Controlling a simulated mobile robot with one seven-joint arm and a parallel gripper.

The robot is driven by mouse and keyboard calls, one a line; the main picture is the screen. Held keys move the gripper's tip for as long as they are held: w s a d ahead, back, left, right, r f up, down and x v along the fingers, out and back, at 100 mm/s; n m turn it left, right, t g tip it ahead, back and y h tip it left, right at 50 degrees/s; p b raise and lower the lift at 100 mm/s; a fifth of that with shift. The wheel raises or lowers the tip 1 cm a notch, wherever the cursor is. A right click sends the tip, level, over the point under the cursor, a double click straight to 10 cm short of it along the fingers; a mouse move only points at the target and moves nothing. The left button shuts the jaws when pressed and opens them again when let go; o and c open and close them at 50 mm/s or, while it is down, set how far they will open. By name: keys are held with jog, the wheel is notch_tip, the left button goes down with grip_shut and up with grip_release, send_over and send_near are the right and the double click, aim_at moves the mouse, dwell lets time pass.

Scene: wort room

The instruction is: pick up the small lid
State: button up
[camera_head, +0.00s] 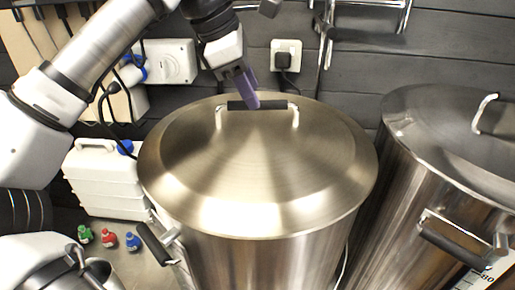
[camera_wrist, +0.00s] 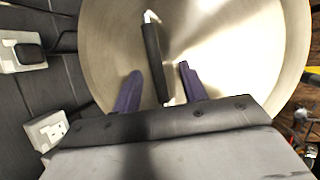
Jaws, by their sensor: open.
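A round steel lid (camera_head: 255,165) sits on the large pot (camera_head: 270,262) in the middle of the head view. Its black-gripped handle (camera_head: 258,105) stands up on top, towards the back wall. My gripper (camera_head: 249,98) is at this handle from above. In the wrist view the lid (camera_wrist: 240,45) fills most of the picture. My gripper (camera_wrist: 158,88) is open there, with one purple finger on each side of the handle (camera_wrist: 154,58). The fingers look apart from the handle. A second steel lid (camera_head: 450,125) is on the pot at the right.
White stacked containers (camera_head: 105,180) and small bottles with green, red and blue caps (camera_head: 108,239) stand left of the middle pot. A wall with a socket (camera_head: 286,55) and a metal rack (camera_head: 365,18) is close behind. The right pot (camera_head: 400,200) stands close beside.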

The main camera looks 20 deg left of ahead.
jog(key=b, duration=0.4)
send_over(257, 124)
jog(key=s, duration=0.1)
notch_tip(257, 124, down, 4)
jog(key=shift+f, duration=0.15)
jog(key=shift+w+d+f, duration=0.2)
jog(key=shift+d+f, duration=0.05)
jog(key=shift+f, duration=0.1)
jog(key=shift+r, duration=0.1)
jog(key=shift+r, duration=0.1)
grip_shut()
